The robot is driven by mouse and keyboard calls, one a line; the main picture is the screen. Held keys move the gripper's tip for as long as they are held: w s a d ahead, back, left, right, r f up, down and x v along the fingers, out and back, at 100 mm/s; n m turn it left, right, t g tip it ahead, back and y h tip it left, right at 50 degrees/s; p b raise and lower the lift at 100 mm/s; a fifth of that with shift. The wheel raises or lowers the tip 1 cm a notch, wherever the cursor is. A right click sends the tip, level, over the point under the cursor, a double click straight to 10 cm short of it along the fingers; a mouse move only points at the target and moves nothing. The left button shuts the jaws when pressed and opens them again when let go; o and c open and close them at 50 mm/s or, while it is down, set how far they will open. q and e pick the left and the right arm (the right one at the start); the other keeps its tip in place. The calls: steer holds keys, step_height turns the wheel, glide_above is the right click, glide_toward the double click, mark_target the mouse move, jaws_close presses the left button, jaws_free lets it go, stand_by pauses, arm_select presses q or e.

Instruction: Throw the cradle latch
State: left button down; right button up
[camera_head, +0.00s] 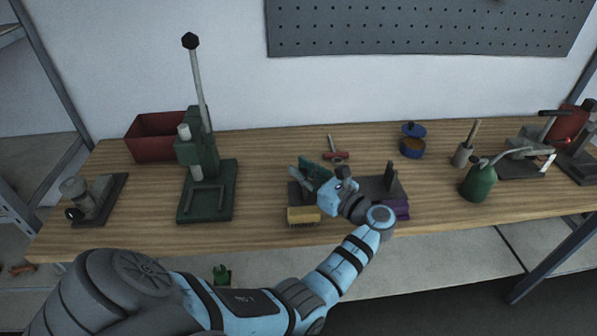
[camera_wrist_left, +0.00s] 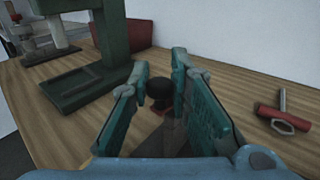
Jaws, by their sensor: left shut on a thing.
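The cradle (camera_head: 372,185) is a dark grey base with an upright post, on the front middle of the bench. My left arm covers much of it in the head view. My left gripper (camera_head: 308,172) is over the cradle's left end, its teal fingers pointing left and back. In the left wrist view the fingers (camera_wrist_left: 158,92) are on either side of a round black knob (camera_wrist_left: 160,88), and the gripper is shut on it. The knob seems to be the latch's handle; the rest of the latch is hidden. My right gripper is in neither view.
A green lever press (camera_head: 207,190) stands left of the cradle. A red-handled tool (camera_head: 336,155) lies behind it. A yellow brush (camera_head: 303,215) and a purple block (camera_head: 397,209) sit at its front. A green can (camera_head: 478,183) stands to the right.

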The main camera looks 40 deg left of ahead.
arm_select(q)
steer(key=shift+w+d+n+g+b, duration=0.2)
steer(key=shift+n+g+b, duration=0.25)
steer(key=shift+g, duration=0.2)
steer(key=shift+w+d+n+g+b, duration=0.15)
steer(key=shift+n+g+b, duration=0.25)
steer(key=shift+g, duration=0.25)
steer(key=c, duration=1.5)
jaws_free()
steer(key=shift+d, duration=0.1)
steer(key=d, duration=1.2)
steer(key=shift+w, duration=0.35)
